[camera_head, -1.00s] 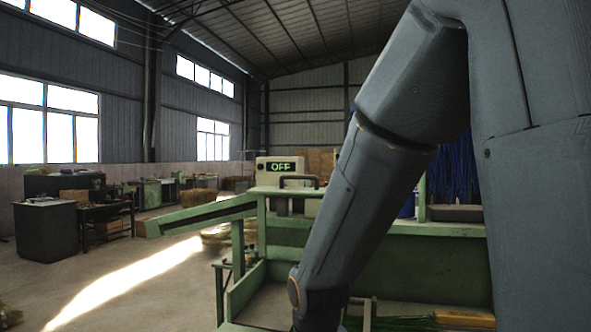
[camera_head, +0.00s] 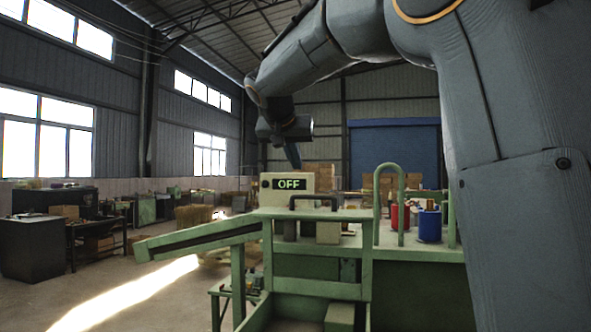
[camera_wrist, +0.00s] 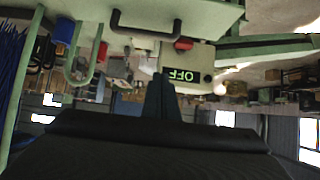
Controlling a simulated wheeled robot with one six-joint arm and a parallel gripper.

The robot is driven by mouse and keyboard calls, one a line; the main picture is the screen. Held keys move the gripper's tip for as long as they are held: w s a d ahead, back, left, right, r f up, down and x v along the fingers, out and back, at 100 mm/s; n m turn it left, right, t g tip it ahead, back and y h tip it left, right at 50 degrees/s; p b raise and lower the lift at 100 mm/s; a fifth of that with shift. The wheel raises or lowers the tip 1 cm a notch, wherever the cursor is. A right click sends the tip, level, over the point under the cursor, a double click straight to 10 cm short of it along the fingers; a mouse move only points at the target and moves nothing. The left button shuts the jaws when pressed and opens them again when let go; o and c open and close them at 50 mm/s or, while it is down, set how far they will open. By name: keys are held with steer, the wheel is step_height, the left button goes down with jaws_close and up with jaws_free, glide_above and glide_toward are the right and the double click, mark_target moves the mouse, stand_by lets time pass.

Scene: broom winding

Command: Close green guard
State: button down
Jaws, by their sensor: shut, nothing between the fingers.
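The green guard (camera_head: 312,214) is a flat green panel on the winding machine, with a dark bar handle (camera_head: 313,197) on it. In the wrist view, which is upside down, the guard (camera_wrist: 195,14) is at the top edge with the handle (camera_wrist: 145,30) hanging below it. My gripper (camera_head: 294,163) is raised above the machine, pointing down over the OFF display box, apart from the handle. Its fingers (camera_wrist: 163,78) are together and empty in the wrist view, overlapping the edge of the display box.
The display box (camera_head: 289,184) reads OFF. A green hoop (camera_head: 389,168) and red and blue spools (camera_head: 430,226) stand on the bench to the right. A sloping green chute (camera_head: 195,238) extends left. Open floor lies at the left.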

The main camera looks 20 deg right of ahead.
steer(key=p, duration=0.3)
glide_above(299, 197)
steer(key=w+d, duration=0.2)
steer(key=w, duration=0.1)
step_height(299, 197, down, 5)
steer(key=shift+s+a+r, duration=0.1)
steer(key=shift+r, duration=0.1)
steer(key=shift+s+a+f+p, duration=0.35)
steer(key=shift+s+f+p, duration=0.1)
steer(key=shift+s, duration=0.1)
steer(key=shift+s+a+f+p, duration=0.3)
steer(key=shift+s+a+f, duration=0.1)
steer(key=shift+s, duration=0.15)
steer(key=shift+s+a+f, duration=0.1)
steer(key=shift+s+f, duration=0.1)
steer(key=shift+f, duration=0.25)
steer(key=shift+a+f+b, duration=0.1)
steer(key=shift+b, duration=0.2)
